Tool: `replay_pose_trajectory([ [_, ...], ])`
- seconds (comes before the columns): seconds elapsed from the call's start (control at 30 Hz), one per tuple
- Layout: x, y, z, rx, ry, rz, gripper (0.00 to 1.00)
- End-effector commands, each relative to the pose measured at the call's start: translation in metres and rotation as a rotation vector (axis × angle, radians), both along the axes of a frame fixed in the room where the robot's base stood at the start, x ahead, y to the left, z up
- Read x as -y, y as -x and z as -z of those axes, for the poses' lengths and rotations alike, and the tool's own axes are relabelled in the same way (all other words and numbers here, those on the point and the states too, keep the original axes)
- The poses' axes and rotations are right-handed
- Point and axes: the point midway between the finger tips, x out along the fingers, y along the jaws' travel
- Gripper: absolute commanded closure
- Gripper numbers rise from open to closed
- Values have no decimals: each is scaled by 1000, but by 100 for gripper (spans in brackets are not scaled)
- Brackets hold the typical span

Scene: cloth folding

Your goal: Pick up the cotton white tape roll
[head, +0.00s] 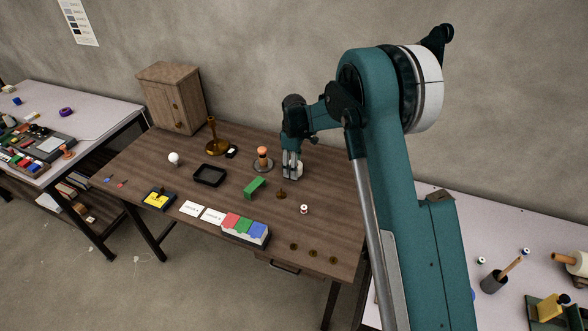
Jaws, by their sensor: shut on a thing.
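My gripper (290,174) points straight down over the back right part of the brown wooden table (330,240). It is shut on a white roll (299,169), which shows at the right side of its fingers and looks like the cotton white tape roll. The fingers hide part of it. I cannot tell whether the roll is touching the table or just above it.
A round stand with an orange top (263,158) is left of my gripper. A green block (254,187), a small brown spindle (281,194) and a small white spool (304,209) are in front. A black tray (209,175) lies further left.

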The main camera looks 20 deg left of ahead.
Motion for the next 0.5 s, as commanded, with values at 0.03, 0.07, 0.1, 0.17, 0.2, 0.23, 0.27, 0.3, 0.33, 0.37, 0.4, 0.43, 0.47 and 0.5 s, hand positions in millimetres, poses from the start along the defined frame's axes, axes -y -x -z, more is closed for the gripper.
replay_pose_trajectory([
  [0.03,0,0,0,0,0,0,69],
  [0.07,0,0,-1,0,0,0,69],
  [0.1,0,0,-2,0,0,0,69],
  [0.17,0,0,-4,0,0,0,69],
  [0.2,0,0,-6,0,0,0,69],
  [0.23,0,0,-8,0,0,0,69],
  [0.27,0,0,-10,0,0,0,69],
  [0.3,0,0,-14,0,0,0,69],
  [0.33,0,0,-17,0,0,0,69],
  [0.37,0,0,-20,0,0,0,69],
  [0.4,0,0,-25,0,0,0,69],
  [0.43,0,0,-29,0,0,0,69],
  [0.47,0,0,-34,0,0,0,69],
  [0.5,0,0,-40,0,0,0,69],
])
